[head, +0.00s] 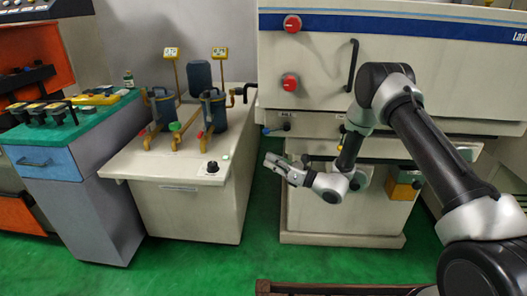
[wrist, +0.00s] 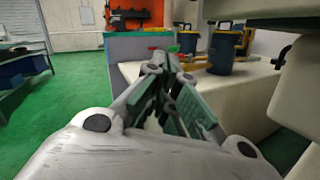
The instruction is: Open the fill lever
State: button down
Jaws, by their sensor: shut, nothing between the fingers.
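A small lever with a blue grip (head: 267,130) sticks out to the left from the front of the cream machine (head: 325,125), under a small label too small to read. I take it for the fill lever, but cannot be sure. My gripper (head: 270,163) is below that lever and apart from it, pointing left toward the cream cabinet. In the wrist view my gripper (wrist: 160,62) has its fingers together with nothing between them. The lever cannot be made out in the wrist view.
Left of my gripper stands a low cream cabinet (head: 182,205) with two blue canisters (head: 164,105), yellow gauges and a black knob (head: 212,167). The machine has red knobs (head: 292,23) and a black handle (head: 352,65). Green floor (head: 262,215) lies open between cabinet and machine.

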jog(key=s+d+f, duration=0.3)
jog(key=d+f, duration=0.1)
jog(key=shift+f, duration=0.3)
